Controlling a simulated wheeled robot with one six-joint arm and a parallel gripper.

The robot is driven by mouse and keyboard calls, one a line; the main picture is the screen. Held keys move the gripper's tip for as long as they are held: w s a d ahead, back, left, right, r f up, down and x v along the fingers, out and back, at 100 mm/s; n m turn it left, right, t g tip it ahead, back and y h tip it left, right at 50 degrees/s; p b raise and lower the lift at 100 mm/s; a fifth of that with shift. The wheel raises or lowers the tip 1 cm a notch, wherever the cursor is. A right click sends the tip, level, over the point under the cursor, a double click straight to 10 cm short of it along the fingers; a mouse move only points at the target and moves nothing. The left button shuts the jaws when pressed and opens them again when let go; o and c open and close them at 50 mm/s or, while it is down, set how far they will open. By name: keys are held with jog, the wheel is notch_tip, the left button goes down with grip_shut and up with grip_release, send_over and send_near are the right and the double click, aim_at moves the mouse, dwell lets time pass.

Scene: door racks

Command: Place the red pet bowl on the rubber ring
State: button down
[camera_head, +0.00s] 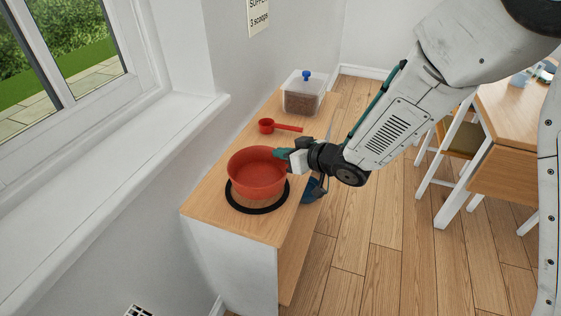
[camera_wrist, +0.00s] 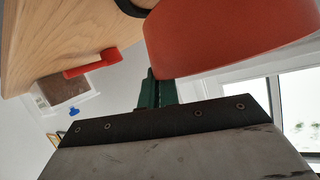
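The red pet bowl (camera_head: 257,178) is upright over the black rubber ring (camera_head: 262,210) near the front end of the wooden top. The ring shows around the bowl's lower left, front and right; its back is hidden. I cannot tell whether the bowl touches it or hangs just above. My gripper (camera_head: 283,154) has its green fingers closed at the bowl's right rim. In the wrist view the bowl (camera_wrist: 225,38) fills the upper right, against the green fingertips (camera_wrist: 154,76), and part of the ring (camera_wrist: 130,8) shows at the top edge.
A red scoop (camera_head: 267,126) lies behind the bowl. A clear food container (camera_head: 303,98) with a blue knob stands at the back. A blue object (camera_head: 313,190) is beside the cabinet's right edge, below my gripper. The wall and window sill border the left.

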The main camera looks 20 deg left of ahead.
aim_at(280, 161)
jog(key=shift+w+a, duration=0.15)
jog(key=shift+a, duration=0.25)
jog(key=f, duration=0.3)
jog(key=shift+w+a+f, duration=0.1)
jog(key=shift+a+f, duration=0.1)
jog(key=shift+f, duration=0.15)
jog(key=c, duration=1.6)
grip_release()
jog(key=shift+c, duration=0.2)
jog(key=v, duration=1.2)
